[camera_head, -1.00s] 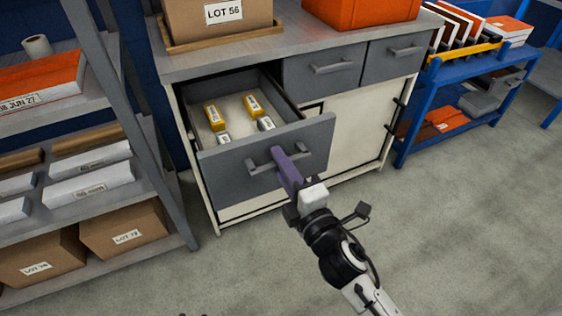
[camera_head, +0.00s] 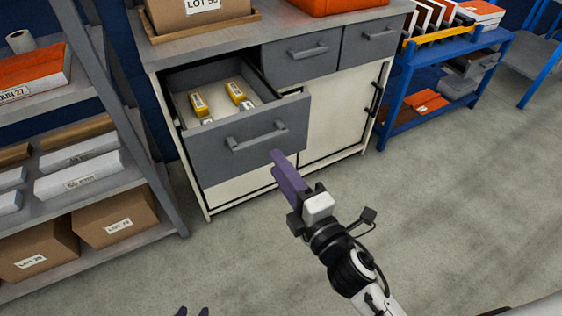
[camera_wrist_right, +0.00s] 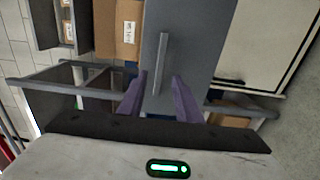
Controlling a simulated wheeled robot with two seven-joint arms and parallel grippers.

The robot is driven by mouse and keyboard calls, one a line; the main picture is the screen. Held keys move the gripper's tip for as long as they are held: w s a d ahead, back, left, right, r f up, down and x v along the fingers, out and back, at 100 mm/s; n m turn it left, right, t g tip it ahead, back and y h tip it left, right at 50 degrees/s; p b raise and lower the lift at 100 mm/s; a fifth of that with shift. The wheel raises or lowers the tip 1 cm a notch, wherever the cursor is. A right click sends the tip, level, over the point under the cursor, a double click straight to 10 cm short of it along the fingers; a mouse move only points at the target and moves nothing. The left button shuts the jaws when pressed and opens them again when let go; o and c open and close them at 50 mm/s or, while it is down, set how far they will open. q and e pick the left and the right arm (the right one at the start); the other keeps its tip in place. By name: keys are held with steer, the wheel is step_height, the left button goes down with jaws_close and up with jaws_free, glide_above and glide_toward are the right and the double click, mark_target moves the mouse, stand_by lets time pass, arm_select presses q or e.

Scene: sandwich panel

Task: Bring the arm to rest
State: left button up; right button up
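My right gripper (camera_head: 281,167) is in front of the cabinet, beside the right end of the pulled-out drawer (camera_head: 222,154). Its purple fingers are apart and empty in the right wrist view (camera_wrist_right: 158,98). The grey drawer handle (camera_head: 256,138) appears there beyond the fingertips (camera_wrist_right: 161,62), with a gap between.
The grey-topped cabinet (camera_head: 180,52) carries a box and an orange bin. Two other drawers (camera_head: 303,58) (camera_head: 369,38) are shut. A shelf rack (camera_head: 150,165) with boxes stands at the left, a blue cart (camera_head: 390,105) at the right. The floor (camera_head: 450,190) in front is clear.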

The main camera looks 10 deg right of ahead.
steer(key=shift+s, duration=0.3)
steer(key=s+d+f+m+g+h, duration=0.1)
steer(key=s+d+f+m+g, duration=0.2)
steer(key=s+f+m, duration=0.6)
steer(key=s+d+f+m+g+h+p, duration=0.1)
steer(key=s+d+f+m+g, duration=0.2)
steer(key=s+f+m, duration=0.6)
step_height(320, 180, down, 3)
steer(key=m+g, duration=0.1)
steer(key=g, duration=0.1)
steer(key=shift+s+d+g, duration=0.15)
steer(key=shift+s+g, duration=0.2)
steer(key=shift+g, duration=0.05)
steer(key=shift+w, duration=0.1)
